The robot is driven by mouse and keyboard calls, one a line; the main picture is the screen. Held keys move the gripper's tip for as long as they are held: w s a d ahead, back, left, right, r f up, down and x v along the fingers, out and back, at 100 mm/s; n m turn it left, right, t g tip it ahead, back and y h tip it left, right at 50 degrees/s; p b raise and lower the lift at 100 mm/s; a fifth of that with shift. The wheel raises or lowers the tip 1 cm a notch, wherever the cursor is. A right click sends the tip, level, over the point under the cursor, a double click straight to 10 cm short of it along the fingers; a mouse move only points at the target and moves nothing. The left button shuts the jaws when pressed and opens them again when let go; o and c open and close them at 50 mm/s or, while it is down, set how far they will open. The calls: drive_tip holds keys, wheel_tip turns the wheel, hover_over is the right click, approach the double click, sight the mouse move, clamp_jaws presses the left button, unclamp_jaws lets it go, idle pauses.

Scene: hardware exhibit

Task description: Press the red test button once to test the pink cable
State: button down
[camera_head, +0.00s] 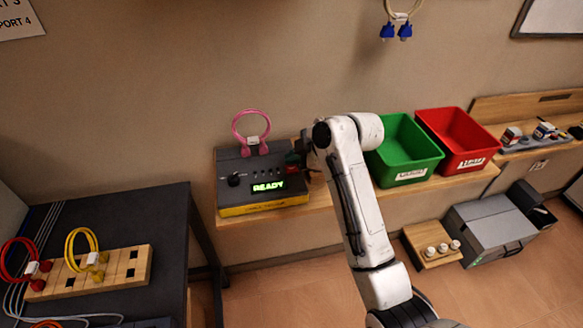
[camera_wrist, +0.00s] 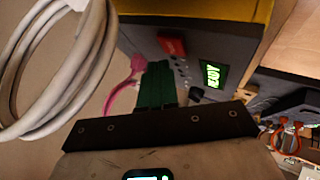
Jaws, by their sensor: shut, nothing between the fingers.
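The dark tester box (camera_head: 232,195) has a lit green READY display (camera_head: 268,187) and stands on the wooden shelf. The pink cable (camera_head: 238,127) forms an upright loop plugged into its top. The red test button (camera_head: 292,157) is at the box's right side, partly hidden by my arm; it also shows as a red block in the wrist view (camera_wrist: 172,44). My gripper (camera_wrist: 157,68) has green fingers that are shut and empty. In the wrist view they point toward the box between the pink cable (camera_wrist: 122,88) and the red button. Contact with the button is not visible.
Green (camera_head: 402,150) and red (camera_head: 458,140) bins stand right of my arm on the shelf. A dark table (camera_head: 150,200) at left holds a wooden block (camera_head: 120,272) with red and yellow cables. Pale coiled loops (camera_wrist: 60,70) fill the wrist view's left.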

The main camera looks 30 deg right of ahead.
sight(295, 170)
drive_tip(key=shift+f, duration=0.1)
idle(0.3)
drive_tip(key=shift+f, duration=0.3)
drive_tip(key=shift+f+b, duration=0.4)
drive_tip(key=shift+f, duration=0.05)
idle(0.8)
drive_tip(key=shift+r, duration=0.15)
drive_tip(key=shift+r+p, duration=0.75)
drive_tip(key=shift+p, duration=0.05)
wheel_tip(295, 170, up, 5)
drive_tip(key=p, duration=0.4)
drive_tip(key=shift+f, duration=0.1)
idle(0.8)
